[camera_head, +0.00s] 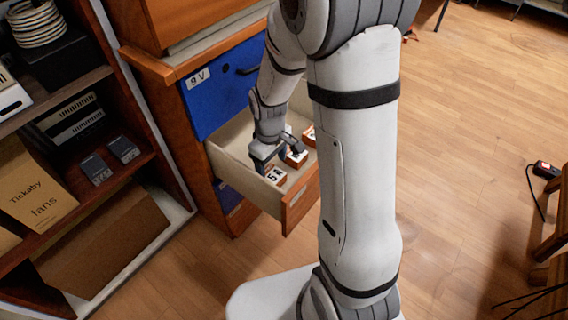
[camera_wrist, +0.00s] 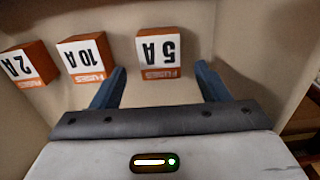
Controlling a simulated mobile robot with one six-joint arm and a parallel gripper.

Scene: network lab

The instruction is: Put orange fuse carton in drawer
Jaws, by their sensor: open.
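The open drawer (camera_head: 298,197) sticks out of the wooden cabinet below a blue front marked 9 V. Three orange-and-white fuse cartons are inside it. In the wrist view they form a row: 2 A (camera_wrist: 27,63) at left, 10 A (camera_wrist: 86,57) in the middle, 5 A (camera_wrist: 160,52) at right. In the head view the 5 A carton (camera_head: 275,175) is near the drawer front. My gripper (camera_head: 278,160) reaches down into the drawer, open and empty. In the wrist view its blue fingers are spread to either side of the 5 A carton, apart from it.
Drawer walls stand close around my gripper. A black device with a cable (camera_head: 546,170) is at far right. Wooden floor is clear mid-right.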

